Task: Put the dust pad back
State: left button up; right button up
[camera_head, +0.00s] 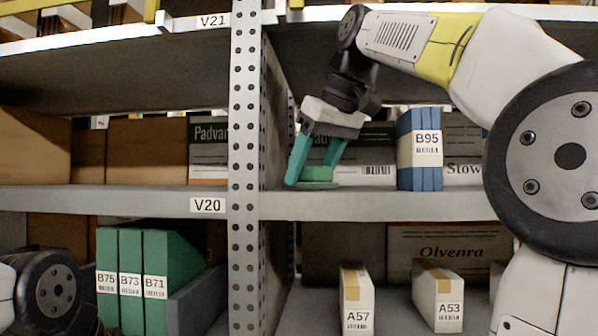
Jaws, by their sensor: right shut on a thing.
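My right gripper (312,170) reaches in from the upper right, with its green fingers pointing down at the middle shelf, just right of the perforated upright. It is shut on a small green piece, which I take to be the dust pad (318,175). The pad's flat lower part is at the shelf surface near the front edge; I cannot tell if it rests there or hovers. Its colour is close to the fingers, and they hide part of it. My left gripper is not in view; only a part of my left arm shows at the lower left.
The middle shelf (360,205) holds a blue B95 binder group (405,150) to the right and cartons (375,165) behind. The perforated upright (245,120) stands close on the left. Below are green binders (130,270) and white boxes A57 (357,300) and A53 (437,295).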

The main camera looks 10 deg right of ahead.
jog(key=shift+f, duration=0.2)
jog(key=o, duration=1.5)
jog(key=shift+c, duration=0.2)
jog(key=shift+r, duration=0.1)
jog(key=shift+s+d+r, duration=0.1)
jog(key=shift+r, duration=0.3)
jog(key=shift+v, duration=3.35)
